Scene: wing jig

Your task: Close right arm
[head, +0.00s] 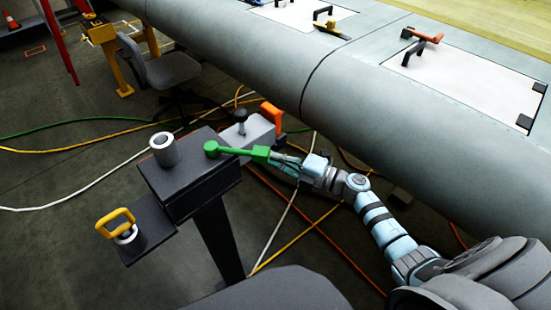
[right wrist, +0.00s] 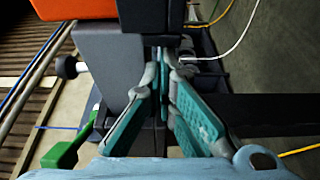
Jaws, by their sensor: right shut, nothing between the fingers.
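A bright green lever (head: 235,151) with a round knob at its left end lies roughly level over the dark stand beside the wing. Part of a green piece (right wrist: 68,148), which looks like this lever, shows at the lower left in the right wrist view. My right gripper (head: 277,160) is at the lever's right end, and I cannot tell whether they touch. In the right wrist view its teal-padded fingers (right wrist: 164,62) come together at the tips, empty, beside a grey block (right wrist: 118,75). My left gripper is not in view.
The grey wing (head: 230,50) runs along the back. An orange block (head: 272,116) and a black knob (head: 240,116) are by the grey block. The dark stand (head: 185,180) carries a grey cylinder (head: 164,149) and a yellow handle (head: 115,222). Cables cross the floor near an office chair (head: 172,68).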

